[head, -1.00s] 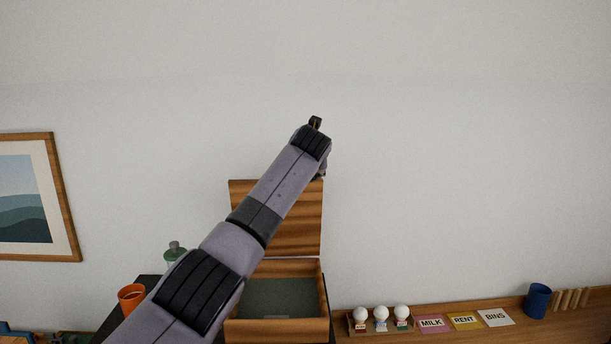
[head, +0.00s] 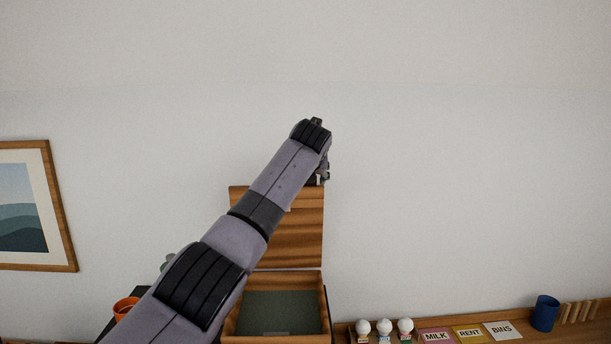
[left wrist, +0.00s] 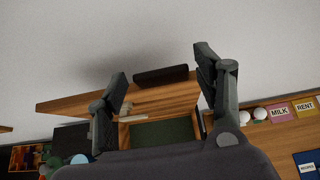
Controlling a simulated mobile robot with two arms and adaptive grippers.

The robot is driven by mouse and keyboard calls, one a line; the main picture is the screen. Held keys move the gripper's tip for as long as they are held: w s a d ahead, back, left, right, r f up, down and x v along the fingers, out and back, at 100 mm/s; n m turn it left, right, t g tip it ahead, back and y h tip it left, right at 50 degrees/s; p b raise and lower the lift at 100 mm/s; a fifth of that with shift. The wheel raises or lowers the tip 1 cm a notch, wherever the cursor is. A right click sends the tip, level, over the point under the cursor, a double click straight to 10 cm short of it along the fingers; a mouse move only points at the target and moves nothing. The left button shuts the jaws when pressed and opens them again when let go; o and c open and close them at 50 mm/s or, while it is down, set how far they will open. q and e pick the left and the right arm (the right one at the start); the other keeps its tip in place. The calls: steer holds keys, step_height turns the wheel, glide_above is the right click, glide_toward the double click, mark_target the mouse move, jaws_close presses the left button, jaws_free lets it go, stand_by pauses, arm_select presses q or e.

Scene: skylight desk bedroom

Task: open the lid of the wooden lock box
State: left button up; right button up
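The wooden lock box (head: 323,308) is at the bottom centre of the head view, with its lid (head: 297,232) standing upright at the back. Its green-lined inside shows. The open lid (left wrist: 72,106) and the inside of the box (left wrist: 163,132) also show in the left wrist view. My left arm crosses in front of the box and hides part of it and the lid. My left gripper (left wrist: 161,78) has its two fingers spread wide near the lid's upper edge; I cannot tell whether they touch it. My right gripper is not in view.
An orange cup (head: 124,308) stands left of the box. On the right, a wooden shelf holds white-topped figures (head: 384,327), MILK, RENT and BINS cards (head: 468,335) and a blue cup (head: 545,313). A framed picture (head: 35,210) hangs on the wall. The wall above is bare.

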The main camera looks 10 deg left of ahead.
arm_select(q)
steer(key=shift+o, duration=0.5)
steer(key=shift+w+f, duration=0.1)
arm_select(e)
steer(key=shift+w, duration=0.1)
arm_select(q)
steer(key=v, duration=1.2)
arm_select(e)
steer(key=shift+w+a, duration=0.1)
